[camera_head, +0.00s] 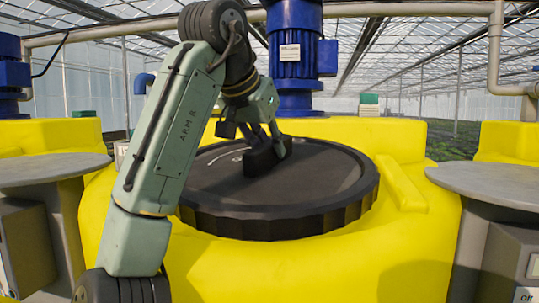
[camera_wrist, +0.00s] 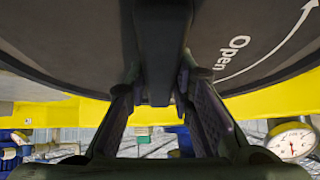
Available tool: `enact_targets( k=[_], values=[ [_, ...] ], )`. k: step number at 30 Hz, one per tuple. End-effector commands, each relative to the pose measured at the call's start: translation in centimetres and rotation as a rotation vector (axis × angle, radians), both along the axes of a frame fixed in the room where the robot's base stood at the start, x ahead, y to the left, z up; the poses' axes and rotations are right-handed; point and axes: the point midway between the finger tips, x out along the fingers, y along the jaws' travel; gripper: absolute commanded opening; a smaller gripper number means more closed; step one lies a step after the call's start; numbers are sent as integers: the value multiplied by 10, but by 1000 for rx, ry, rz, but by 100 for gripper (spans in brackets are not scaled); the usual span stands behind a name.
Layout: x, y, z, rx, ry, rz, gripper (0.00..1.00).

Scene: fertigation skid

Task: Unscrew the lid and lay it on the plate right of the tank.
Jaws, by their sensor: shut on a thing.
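The lid (camera_head: 325,185) is a wide black disc with a ribbed rim on top of the yellow tank (camera_head: 400,255). A raised black grip bar stands on the lid and shows in the wrist view (camera_wrist: 160,50). My gripper (camera_head: 270,150) reaches down over the lid's middle, its fingers shut on this bar from both sides. The wrist view shows the word "Open" and a white arrow on the lid (camera_wrist: 240,50). The round grey plate right of the tank (camera_head: 495,182) is bare. Whether the lid is loose on its thread cannot be told.
Another round grey plate (camera_head: 50,170) is left of the tank, also bare. A blue motor (camera_head: 293,50) rises behind the lid, close to my arm. A pressure gauge (camera_wrist: 290,140) shows in the wrist view. Pipes run behind the tank. A grey box (camera_head: 515,250) stands below the right plate.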

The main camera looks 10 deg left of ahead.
Motion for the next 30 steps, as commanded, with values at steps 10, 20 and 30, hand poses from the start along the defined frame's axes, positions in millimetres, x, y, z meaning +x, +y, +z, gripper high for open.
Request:
enact_targets(
  k=[10, 20, 30],
  values=[
    [0, -3, -3, -51, 13, 322, 0],
    [-1, -2, 7, -52, 8, 320, 0],
    [-3, -1, 21, -53, 2, 322, 0]
  ],
)
